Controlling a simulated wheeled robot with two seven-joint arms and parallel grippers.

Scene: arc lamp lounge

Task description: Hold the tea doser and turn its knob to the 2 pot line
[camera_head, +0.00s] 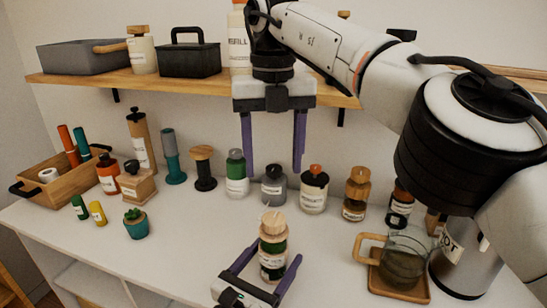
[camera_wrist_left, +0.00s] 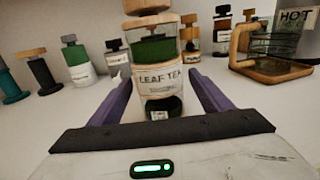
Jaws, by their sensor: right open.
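The tea doser (camera_head: 273,262) stands upright at the front middle of the white counter, with a LEAF TEA label (camera_wrist_left: 160,80), green contents and a wooden knob (camera_head: 272,224). The knob carries a thin pale mark; I cannot read a 2 pot line. My left gripper (camera_head: 275,253) comes in low from the front, its purple fingers on either side of the doser with gaps showing. The fingers also flank it in the left wrist view (camera_wrist_left: 160,92). My right gripper (camera_head: 272,150) is open and empty, pointing down behind and above the doser.
A glass teapot (camera_head: 402,262) on a wooden tray and a HOT canister (camera_head: 462,265) stand right. A plant (camera_head: 136,225) and crate (camera_head: 62,180) stand left. A shelf (camera_head: 200,84) runs behind my right gripper.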

